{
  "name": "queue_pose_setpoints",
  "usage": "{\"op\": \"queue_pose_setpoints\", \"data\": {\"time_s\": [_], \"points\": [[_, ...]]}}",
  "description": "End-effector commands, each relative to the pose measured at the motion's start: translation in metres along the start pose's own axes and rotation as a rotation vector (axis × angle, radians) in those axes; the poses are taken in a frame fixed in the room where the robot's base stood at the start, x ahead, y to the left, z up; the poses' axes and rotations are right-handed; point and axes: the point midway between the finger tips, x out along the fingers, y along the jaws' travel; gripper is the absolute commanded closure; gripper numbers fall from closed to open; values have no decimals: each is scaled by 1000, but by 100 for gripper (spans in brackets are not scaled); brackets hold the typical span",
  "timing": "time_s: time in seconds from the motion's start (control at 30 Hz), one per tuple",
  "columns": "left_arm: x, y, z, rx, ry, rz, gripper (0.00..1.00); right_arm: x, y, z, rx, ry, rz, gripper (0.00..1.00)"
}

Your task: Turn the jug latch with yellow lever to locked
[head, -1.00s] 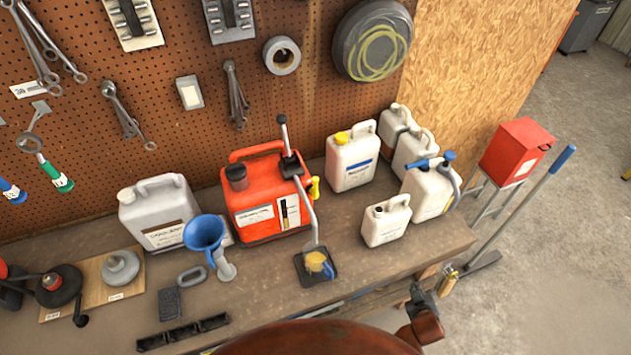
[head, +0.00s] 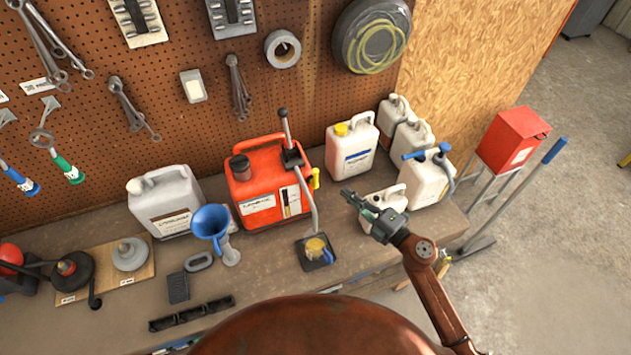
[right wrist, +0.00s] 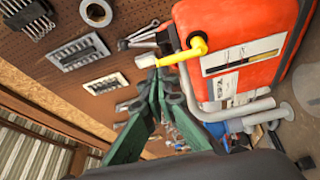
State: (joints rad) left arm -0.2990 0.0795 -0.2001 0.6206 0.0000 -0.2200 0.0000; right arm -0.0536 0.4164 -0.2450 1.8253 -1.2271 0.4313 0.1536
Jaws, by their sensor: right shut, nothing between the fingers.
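The orange-red jug (head: 270,185) stands on the bench with a dark cap and a grey lever pump. Its yellow lever (head: 315,178) is on its right side. In the right wrist view the lever (right wrist: 180,56) runs left and slightly down from its round pivot on the jug's face (right wrist: 245,50). My right gripper (head: 348,195) is shut and empty, to the right of the lever and apart from it in the head view. In the right wrist view its green fingers (right wrist: 158,82) show just below the lever's tip; contact cannot be told. My left gripper is not in view.
A small white jug (head: 378,212) is partly hidden behind my right gripper. Other white jugs (head: 428,180) stand behind it. A small cup on a dark pad (head: 322,264) lies in front of the orange jug. A blue funnel (head: 210,222) stands to its left.

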Motion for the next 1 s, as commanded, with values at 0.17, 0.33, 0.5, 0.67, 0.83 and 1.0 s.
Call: {"op": "queue_pose_setpoints", "data": {"time_s": [0.17,0.33,0.5,0.67,0.83,1.0], "points": [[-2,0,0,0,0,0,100,6,-12,-22,-71,101,-59,100],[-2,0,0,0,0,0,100,6,-14,-24,-75,109,-63,100],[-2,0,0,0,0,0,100,7,-13,-24,-74,107,-62,100],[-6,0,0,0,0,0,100,18,-12,-24,-73,106,-60,100],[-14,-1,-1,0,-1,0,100,48,-13,-28,-72,107,-59,100],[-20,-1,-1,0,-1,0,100,77,-15,-31,-72,106,-59,100]]}}
